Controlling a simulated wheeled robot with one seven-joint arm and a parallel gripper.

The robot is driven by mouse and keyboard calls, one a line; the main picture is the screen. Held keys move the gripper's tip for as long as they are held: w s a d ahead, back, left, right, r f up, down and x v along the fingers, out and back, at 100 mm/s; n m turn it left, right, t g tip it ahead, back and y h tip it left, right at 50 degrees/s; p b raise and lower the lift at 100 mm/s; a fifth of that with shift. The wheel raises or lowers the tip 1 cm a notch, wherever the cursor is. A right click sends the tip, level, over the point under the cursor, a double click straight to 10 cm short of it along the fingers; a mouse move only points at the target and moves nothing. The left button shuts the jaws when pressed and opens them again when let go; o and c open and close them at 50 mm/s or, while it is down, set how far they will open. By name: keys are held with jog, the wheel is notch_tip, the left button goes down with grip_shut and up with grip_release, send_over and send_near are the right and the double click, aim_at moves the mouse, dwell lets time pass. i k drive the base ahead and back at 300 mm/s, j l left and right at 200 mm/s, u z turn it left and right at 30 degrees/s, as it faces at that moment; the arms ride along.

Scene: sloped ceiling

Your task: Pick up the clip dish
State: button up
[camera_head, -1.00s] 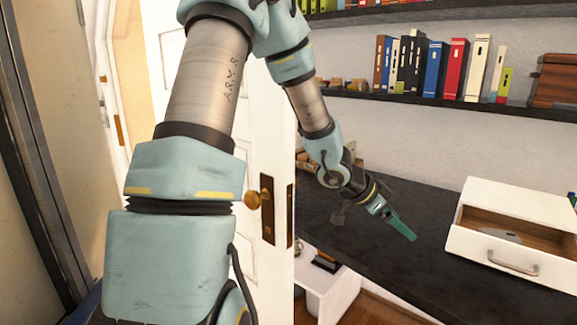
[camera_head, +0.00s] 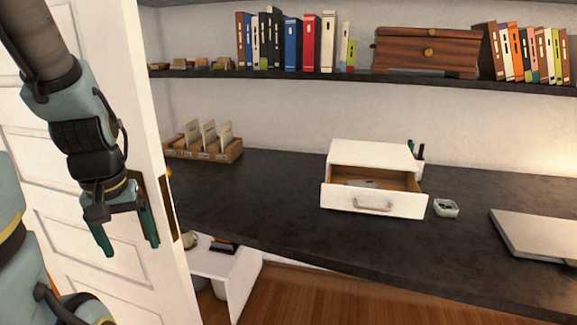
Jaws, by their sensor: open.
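A small pale dish with dark bits in it, which looks like the clip dish (camera_head: 446,208), sits on the dark desk (camera_head: 290,225), just right of the white drawer box. My gripper (camera_head: 128,246) hangs at the left of the view in front of the white door. Its two green fingers point down and stand apart, with nothing between them. It is well to the left of the dish and apart from it.
The white drawer box (camera_head: 375,155) has its drawer open with a grey item (camera_head: 362,183) inside. A closed laptop (camera_head: 545,233) lies right of the dish. Pens (camera_head: 418,152) stand behind. The white door (camera_head: 85,180) and a shelf (camera_head: 330,76) bound the space.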

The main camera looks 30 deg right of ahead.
aim_at(442, 207)
jog(key=k+l+u, duration=0.15)
jog(key=l, duration=0.5)
jog(key=k+l+u, duration=0.1)
jog(key=k+l, duration=0.25)
jog(key=l, duration=0.3)
jog(key=k+l+u, duration=0.15)
jog(key=k+l, duration=0.15)
jog(key=l, duration=0.3)
jog(key=k+l+u, duration=0.1)
jog(key=k+l, duration=0.25)
jog(key=l, duration=0.2)
jog(key=k+l+u, duration=0.15)
jog(key=k+l, duration=0.2)
jog(key=l, duration=0.2)
jog(key=k+l+u, duration=0.15)
jog(key=k+l, duration=0.2)
jog(key=l, duration=0.15)
